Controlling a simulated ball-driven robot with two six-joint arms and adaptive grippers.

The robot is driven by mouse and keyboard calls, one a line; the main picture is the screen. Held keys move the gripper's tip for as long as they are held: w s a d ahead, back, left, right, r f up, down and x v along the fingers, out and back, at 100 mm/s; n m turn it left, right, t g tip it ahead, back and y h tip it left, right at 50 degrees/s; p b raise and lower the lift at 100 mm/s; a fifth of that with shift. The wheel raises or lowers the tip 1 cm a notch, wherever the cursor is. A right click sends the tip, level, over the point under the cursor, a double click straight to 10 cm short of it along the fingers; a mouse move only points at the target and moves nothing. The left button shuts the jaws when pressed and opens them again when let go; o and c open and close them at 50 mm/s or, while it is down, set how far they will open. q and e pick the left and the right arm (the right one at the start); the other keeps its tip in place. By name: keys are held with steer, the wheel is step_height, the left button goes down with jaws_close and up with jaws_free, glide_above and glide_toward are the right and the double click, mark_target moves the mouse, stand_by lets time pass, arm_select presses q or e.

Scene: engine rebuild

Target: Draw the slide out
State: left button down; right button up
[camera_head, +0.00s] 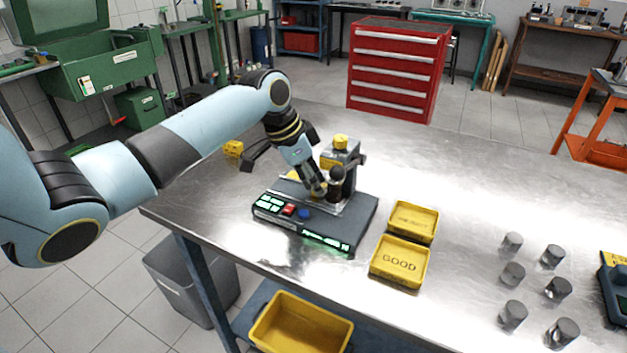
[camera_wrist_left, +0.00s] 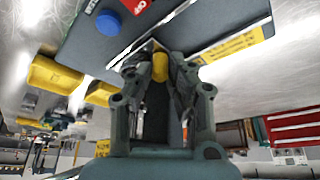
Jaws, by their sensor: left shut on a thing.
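The test machine (camera_head: 345,228) stands on the steel workbench, with a dark base, red and blue buttons and green displays on its front. Its upright column (camera_head: 347,178) carries a yellow knob (camera_head: 341,142) on top and a dark ball handle. My left gripper (camera_head: 319,190) reaches down to the slide area in front of the column. In the left wrist view its fingers (camera_wrist_left: 160,62) are closed around a small yellow part (camera_wrist_left: 160,68), which appears to be the slide's grip. The rest of the slide is largely hidden by the gripper. My right gripper does not show.
Two yellow trays, one marked GOOD (camera_head: 400,262) and another behind it (camera_head: 413,222), sit right of the machine. Several grey metal cylinders (camera_head: 513,274) stand farther right. Clear bench lies behind the trays.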

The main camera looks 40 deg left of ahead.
arm_select(q)
steer(key=a, duration=0.2)
steer(key=s+a, duration=0.1)
steer(key=a, duration=0.2)
steer(key=s+a, duration=0.1)
steer(key=a, duration=0.2)
steer(key=shift+s+a+p, duration=0.1)
steer(key=shift+a+p, duration=0.15)
steer(key=shift+p, duration=0.1)
steer(key=shift+a, duration=0.25)
steer(key=c, duration=1.5)
jaws_free()
steer(key=shift+a, duration=0.1)
steer(key=shift+c, duration=0.2)
steer(key=shift+a, duration=0.1)
steer(key=v, duration=1.2)
